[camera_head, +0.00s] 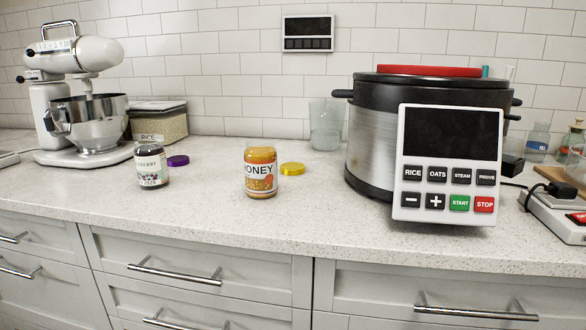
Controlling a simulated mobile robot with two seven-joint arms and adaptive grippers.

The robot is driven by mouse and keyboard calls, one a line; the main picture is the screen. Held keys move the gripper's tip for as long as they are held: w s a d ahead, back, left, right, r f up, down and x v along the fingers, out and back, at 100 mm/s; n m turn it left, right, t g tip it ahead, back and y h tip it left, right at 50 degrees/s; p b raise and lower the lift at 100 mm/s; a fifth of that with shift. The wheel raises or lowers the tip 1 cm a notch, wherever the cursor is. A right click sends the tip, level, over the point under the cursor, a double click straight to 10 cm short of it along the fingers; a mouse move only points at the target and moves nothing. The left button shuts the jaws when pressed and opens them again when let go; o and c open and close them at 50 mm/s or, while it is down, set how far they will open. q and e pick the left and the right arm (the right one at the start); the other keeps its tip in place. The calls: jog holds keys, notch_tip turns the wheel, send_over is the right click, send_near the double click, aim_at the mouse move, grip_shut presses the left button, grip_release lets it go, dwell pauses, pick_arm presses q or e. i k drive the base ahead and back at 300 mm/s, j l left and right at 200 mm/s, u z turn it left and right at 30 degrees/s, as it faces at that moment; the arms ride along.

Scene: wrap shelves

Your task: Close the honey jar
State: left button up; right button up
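The honey jar (261,173) stands upright on the counter near the middle of the view. It is glass with orange-yellow contents and a label reading "HONEY", and no lid sits on its top. Neither of my grippers is in view.
A dark berry jar (151,165) without a lid stands to the left, with a purple lid (178,161) beside it. A stand mixer (76,100) is at left. A large cooker (372,140) with a control panel stands at right. The front counter (215,215) is clear.

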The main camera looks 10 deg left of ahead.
aim_at(261, 161)
jog(key=k, duration=1)
